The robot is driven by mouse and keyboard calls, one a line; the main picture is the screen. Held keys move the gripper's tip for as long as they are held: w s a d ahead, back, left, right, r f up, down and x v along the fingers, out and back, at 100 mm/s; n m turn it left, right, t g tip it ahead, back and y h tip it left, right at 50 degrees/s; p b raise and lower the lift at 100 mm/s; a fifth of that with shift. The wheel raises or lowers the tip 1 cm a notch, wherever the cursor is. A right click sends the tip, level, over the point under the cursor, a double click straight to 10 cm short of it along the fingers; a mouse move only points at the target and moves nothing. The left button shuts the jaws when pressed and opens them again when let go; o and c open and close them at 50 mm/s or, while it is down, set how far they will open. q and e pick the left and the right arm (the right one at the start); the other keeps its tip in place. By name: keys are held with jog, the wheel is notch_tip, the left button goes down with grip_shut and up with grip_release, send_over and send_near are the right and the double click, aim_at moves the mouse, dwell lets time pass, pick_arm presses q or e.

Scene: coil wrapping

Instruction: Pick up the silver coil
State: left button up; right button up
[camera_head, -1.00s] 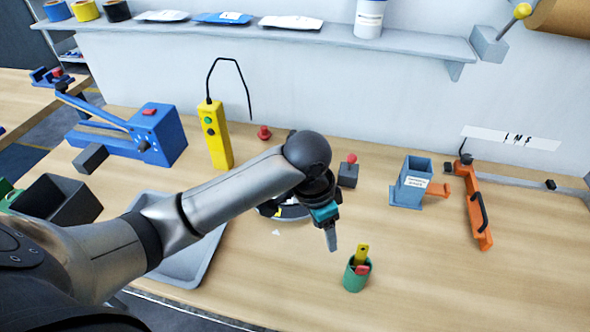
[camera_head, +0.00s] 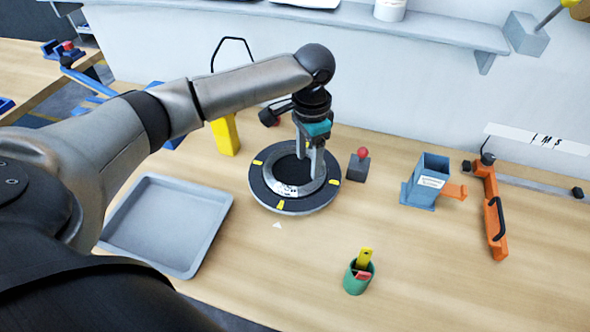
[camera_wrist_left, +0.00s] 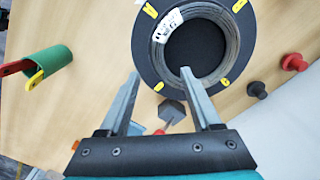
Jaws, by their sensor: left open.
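The silver coil (camera_head: 286,191) lies flat on a dark round turntable (camera_head: 262,196) with yellow marks, in the middle of the bench. In the left wrist view the coil (camera_wrist_left: 232,45) is a grey wound ring with a white label on it, around a dark centre. My left gripper (camera_head: 309,162) is open and points down at the coil's right side in the head view; its fingers hide part of the ring. In the left wrist view the open fingers (camera_wrist_left: 160,76) appear below the coil, with nothing between them. I cannot tell whether they touch it. My right gripper is not in view.
An empty grey tray (camera_head: 190,182) lies left of the turntable. A red-knobbed grey block (camera_head: 358,168) stands close on its right. A green cup (camera_head: 357,281) stands in front, a blue holder (camera_head: 428,182) and an orange tool (camera_head: 493,215) farther right. A shelf (camera_head: 400,27) runs above.

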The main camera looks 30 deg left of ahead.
aim_at(308, 185)
pick_arm(q)
jog(key=f, duration=0.4)
jog(key=f+b, duration=0.1)
jog(key=f, duration=0.3)
jog(key=shift+s+d+f, duration=0.1)
jog(key=shift+d+f, duration=0.1)
jog(key=shift+f, duration=0.05)
jog(key=shift+c, duration=0.4)
grip_shut()
jog(key=shift+r, duration=0.1)
dwell(0.6)
